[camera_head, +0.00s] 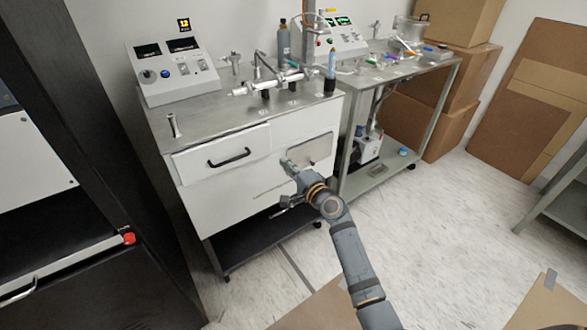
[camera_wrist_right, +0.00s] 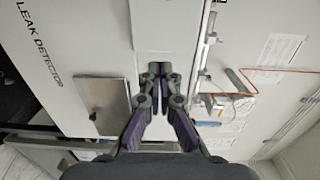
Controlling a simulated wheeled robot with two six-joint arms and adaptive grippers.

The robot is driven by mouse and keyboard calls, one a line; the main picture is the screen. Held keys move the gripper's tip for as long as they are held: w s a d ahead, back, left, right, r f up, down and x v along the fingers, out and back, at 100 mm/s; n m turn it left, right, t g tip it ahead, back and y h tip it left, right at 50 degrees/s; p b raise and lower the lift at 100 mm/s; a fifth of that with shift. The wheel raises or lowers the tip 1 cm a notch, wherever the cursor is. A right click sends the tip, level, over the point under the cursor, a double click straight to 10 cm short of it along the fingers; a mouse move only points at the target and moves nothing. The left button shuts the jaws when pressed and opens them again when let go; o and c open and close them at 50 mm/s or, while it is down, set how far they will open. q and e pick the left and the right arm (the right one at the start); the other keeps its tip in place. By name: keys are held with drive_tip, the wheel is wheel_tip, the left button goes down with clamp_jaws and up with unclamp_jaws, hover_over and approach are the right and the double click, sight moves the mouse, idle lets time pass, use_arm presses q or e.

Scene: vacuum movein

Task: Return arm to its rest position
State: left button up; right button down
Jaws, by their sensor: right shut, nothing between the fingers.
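My right arm reaches in from the bottom right in the head view. Its gripper (camera_head: 289,165) is in front of the white cabinet (camera_head: 225,200), beside a grey metal plate (camera_head: 315,150) on the cabinet front. In the right wrist view the gripper (camera_wrist_right: 155,70) has its fingertips together, with nothing between them. A pale cabinet surface lies beyond the fingertips; whether they touch it I cannot tell. The metal plate (camera_wrist_right: 105,100) shows left of the fingers there. My left gripper is in neither view.
The cabinet's drawer (camera_head: 221,150) has a black handle. A control box (camera_head: 172,72) and glass-and-metal tubing (camera_head: 270,84) stand on top. A steel cart (camera_head: 385,178) with a pump is to the right, cardboard boxes (camera_head: 445,100) behind it. Open floor (camera_head: 440,230) lies right of my arm.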

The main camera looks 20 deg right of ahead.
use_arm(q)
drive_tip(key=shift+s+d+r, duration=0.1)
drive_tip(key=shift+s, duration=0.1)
use_arm(e)
drive_tip(key=v, duration=0.3)
drive_tip(key=shift+r, duration=0.15)
drive_tip(key=shift+d, duration=0.1)
